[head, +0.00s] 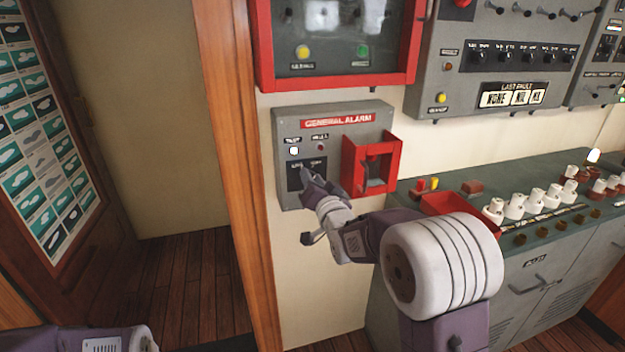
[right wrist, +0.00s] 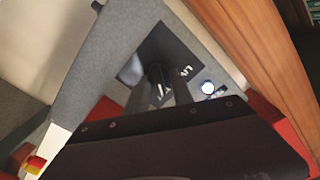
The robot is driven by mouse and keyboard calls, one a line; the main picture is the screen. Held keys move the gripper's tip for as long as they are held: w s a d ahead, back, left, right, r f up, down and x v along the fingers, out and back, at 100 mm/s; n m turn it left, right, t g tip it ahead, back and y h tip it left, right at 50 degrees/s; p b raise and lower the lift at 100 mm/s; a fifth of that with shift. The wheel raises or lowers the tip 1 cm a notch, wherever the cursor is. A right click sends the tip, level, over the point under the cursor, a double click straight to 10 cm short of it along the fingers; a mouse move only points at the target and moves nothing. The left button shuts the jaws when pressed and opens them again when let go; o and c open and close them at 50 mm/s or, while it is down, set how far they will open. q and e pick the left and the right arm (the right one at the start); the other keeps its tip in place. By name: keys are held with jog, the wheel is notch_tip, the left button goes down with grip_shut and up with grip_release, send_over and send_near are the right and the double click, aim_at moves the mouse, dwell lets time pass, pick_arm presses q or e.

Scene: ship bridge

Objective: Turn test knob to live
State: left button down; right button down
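The grey general alarm box (head: 335,113) is on the wall. Its dark knob plate (head: 293,182) has white lettering and sits at the lower left, below a lit white test lamp (head: 293,151). My right gripper (head: 309,172) is in front of this plate. In the right wrist view the plate (right wrist: 183,48) lies past my fingers, and a small dark shape, likely the test knob (right wrist: 158,72), shows at their tips. Its setting is unclear. I cannot tell whether the fingers grip it. The lamp also shows there (right wrist: 208,87). My left gripper is out of the head view.
A red guard (head: 387,150) around a dark lever sticks out right of the knob plate. A red-framed panel (head: 262,50) hangs above. A console (head: 540,255) with white-topped controls stands at the right. A wooden post (head: 235,130) is at the left.

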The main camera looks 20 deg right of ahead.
jog(key=n+b, duration=0.2)
jog(key=shift+a+f+n, duration=0.1)
jog(key=shift+n, duration=0.2)
jog(key=n+b, duration=0.2)
jog(key=n, duration=0.2)
jog(key=shift+a+n, duration=0.15)
jog(key=shift+n, duration=0.15)
jog(key=n+b, duration=0.2)
jog(key=n, duration=0.1)
jog(key=shift+a, duration=0.1)
jog(key=shift+a+n+b, duration=0.1)
jog(key=shift+n+b, duration=0.7)
jog(key=shift+n, duration=1.1)
jog(key=c, duration=1.1)
grip_release()
